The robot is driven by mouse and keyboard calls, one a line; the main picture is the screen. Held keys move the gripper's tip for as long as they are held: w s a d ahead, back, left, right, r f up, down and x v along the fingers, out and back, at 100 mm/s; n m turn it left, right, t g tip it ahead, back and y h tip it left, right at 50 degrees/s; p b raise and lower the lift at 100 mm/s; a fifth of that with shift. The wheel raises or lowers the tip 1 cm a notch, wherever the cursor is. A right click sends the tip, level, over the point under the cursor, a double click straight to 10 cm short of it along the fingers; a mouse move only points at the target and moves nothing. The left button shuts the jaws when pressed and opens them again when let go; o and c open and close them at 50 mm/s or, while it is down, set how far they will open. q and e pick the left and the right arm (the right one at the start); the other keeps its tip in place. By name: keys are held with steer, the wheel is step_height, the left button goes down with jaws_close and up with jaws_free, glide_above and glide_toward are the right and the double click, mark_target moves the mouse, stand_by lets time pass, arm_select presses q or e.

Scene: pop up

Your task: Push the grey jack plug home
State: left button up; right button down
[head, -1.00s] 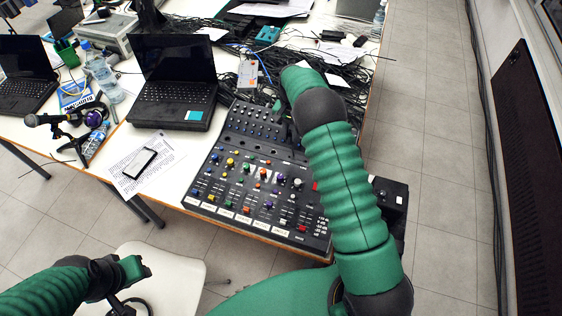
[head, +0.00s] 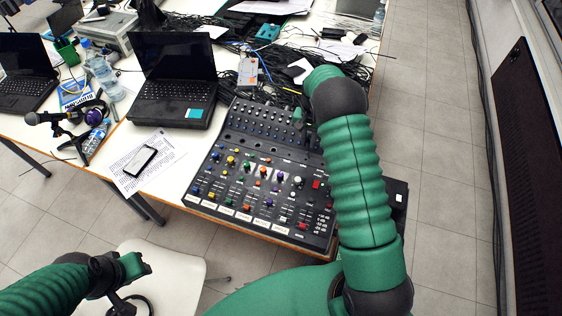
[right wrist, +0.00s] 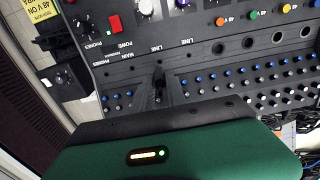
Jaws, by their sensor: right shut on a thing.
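The mixing desk (head: 250,205) lies at the table's near right corner, with coloured knobs and rows of sockets. My right gripper (head: 298,116) is over the right part of its upper rows, mostly hidden behind my arm. In the right wrist view, my green gripper body fills the bottom. A small dark plug-like piece, which I take for the grey jack plug (right wrist: 158,88), sits ahead of it by the LINE labels. The right gripper is shut on it; its fingertips and how deep the plug sits are unclear. My left gripper (head: 132,268) hangs over the white chair, away from the desk.
A laptop (head: 172,85), a phone on paper (head: 140,161), a microphone (head: 50,118) and a bottle (head: 102,75) stand left of the desk. Tangled cables (head: 275,75) lie behind it. A black box (head: 398,205) is at its right side.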

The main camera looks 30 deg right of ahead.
steer(key=shift+r, duration=0.1)
steer(key=shift+f+b, duration=0.95)
steer(key=shift+f, duration=0.8)
steer(key=shift+f, duration=0.1)
steer(key=shift+f+b, duration=0.95)
steer(key=shift+f, duration=0.8)
